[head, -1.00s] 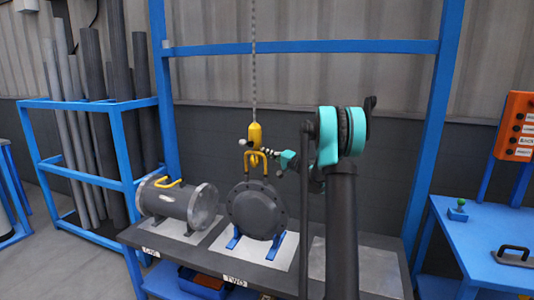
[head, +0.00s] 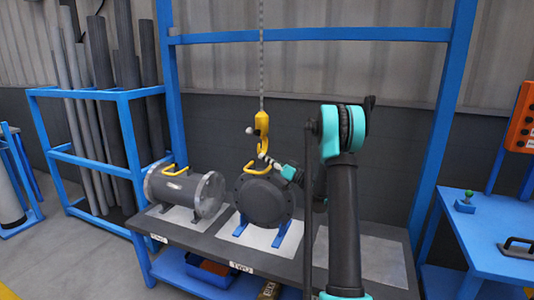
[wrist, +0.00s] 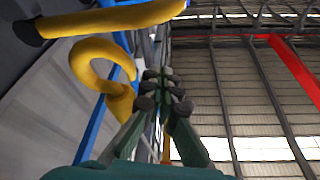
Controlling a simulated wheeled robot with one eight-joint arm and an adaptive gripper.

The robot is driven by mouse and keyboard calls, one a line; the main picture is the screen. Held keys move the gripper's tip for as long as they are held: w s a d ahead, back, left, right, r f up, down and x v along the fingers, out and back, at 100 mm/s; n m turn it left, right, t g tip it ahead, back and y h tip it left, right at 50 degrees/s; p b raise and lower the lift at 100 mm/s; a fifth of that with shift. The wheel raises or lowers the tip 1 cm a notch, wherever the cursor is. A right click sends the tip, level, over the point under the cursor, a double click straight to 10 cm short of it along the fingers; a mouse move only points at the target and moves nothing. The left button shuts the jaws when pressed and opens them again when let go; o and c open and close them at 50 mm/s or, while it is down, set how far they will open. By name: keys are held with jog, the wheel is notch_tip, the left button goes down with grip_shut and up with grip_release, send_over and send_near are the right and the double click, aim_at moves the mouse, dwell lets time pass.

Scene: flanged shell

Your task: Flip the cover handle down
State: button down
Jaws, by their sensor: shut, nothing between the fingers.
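The round dark cover (head: 265,200) closes the front of the middle flanged shell, which rests on blue supports. Its yellow handle (head: 256,168) looks low and tilted over on top of the shell; how far down it lies is hard to tell. In the wrist view a yellow bar (wrist: 110,18), likely this handle, crosses the upper left. My gripper (head: 264,157) is just above and right of the handle, its fingers closed and empty. In the wrist view the fingertips (wrist: 160,85) point up the picture, apart from the bar. Contact cannot be told in the head view.
A yellow hook (head: 262,125) hangs on a chain right above the handle; it also shows in the wrist view (wrist: 100,65), left of my fingers. A second shell (head: 185,192) with a yellow handle stands left. The bench (head: 215,238) has a bare plate at right.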

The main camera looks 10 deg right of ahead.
notch_tip(320, 180, down, 6)
jog(key=s+a+n+g+y, duration=0.1)
jog(key=s+n+g, duration=0.1)
jog(key=n, duration=0.4)
jog(key=shift+n+g+y, duration=0.3)
jog(key=shift+n+y, duration=0.1)
jog(key=shift+f, duration=0.15)
jog(key=s+d+r, duration=0.1)
jog(key=s+d, duration=0.3)
jog(key=d, duration=0.4)
jog(key=shift+s, duration=0.4)
